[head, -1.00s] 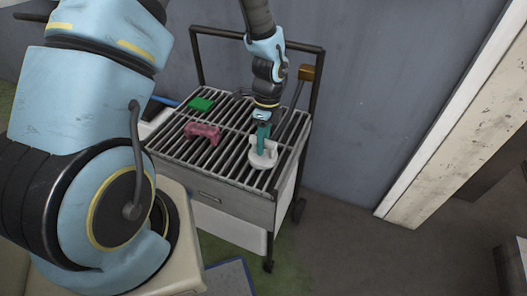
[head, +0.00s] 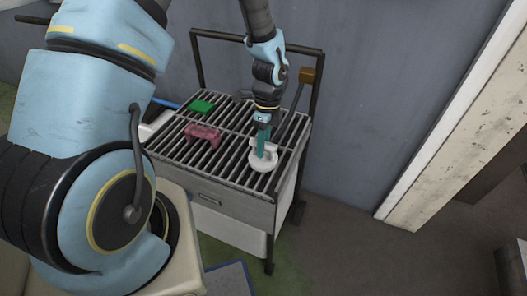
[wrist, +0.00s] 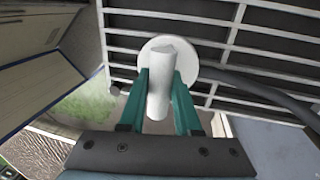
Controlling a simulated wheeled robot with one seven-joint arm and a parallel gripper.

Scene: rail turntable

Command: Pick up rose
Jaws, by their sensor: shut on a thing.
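The rose (head: 264,163) is a white piece with a round disc and a thick stem. It is at the right front of the slatted trolley top (head: 222,160); I cannot tell whether it still touches the slats. My gripper (head: 261,148) points down from above, its teal fingers shut on the rose. In the wrist view the fingers of my gripper (wrist: 160,80) stand on both sides of the stem of the rose (wrist: 159,88), and the disc shows behind it over the slats. The fingers hide part of the disc.
A pink piece (head: 203,134) and a green block (head: 202,106) lie on the slats to the left. The trolley's dark frame (head: 196,60) rises at the back, with a brown block (head: 307,75) on its right post. A wall stands close behind.

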